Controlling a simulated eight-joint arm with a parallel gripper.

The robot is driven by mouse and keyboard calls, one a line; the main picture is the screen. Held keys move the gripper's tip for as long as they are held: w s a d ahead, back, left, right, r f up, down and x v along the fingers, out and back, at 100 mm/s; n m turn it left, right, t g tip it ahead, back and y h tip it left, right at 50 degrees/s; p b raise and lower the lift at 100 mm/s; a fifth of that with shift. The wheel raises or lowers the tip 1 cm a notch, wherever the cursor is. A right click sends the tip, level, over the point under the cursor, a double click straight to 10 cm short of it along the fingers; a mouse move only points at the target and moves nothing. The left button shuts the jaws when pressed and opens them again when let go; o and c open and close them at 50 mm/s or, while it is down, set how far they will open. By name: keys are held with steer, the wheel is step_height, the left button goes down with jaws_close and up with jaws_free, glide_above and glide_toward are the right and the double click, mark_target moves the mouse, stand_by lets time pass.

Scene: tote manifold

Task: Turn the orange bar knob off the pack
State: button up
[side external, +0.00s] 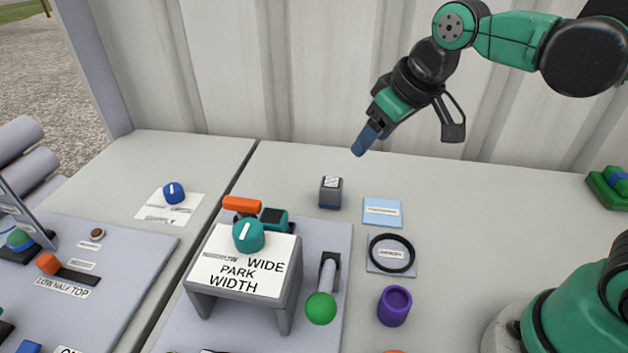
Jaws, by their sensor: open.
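The orange bar knob (241,204) sits behind the white-topped stand, left of a dark and teal block (273,219). Its lower part and whatever it is mounted on are partly hidden by the stand and the teal knob. My gripper (361,147) is in the air above the back of the table, to the right of and higher than the orange bar knob. It points down and to the left, is open and holds nothing. It touches nothing.
A teal knob (248,235) stands on the stand (232,273) labelled "PARK WIDTH". A lever with a green ball (321,308) rises to its right. A small grey box (330,192), a black ring (391,253) and a purple cup (394,306) stand nearby.

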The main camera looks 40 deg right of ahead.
steer(key=w+a+n+g, duration=0.3)
steer(key=w+a+n, duration=0.1)
steer(key=w+a, duration=0.45)
steer(key=n+g, duration=0.2)
steer(key=n, duration=0.1)
glide_above(241, 200)
steer(key=shift+h, duration=0.3)
step_height(241, 200, down, 4)
steer(key=shift+d+f, duration=0.1)
steer(key=shift+f, duration=2.95)
jaws_close()
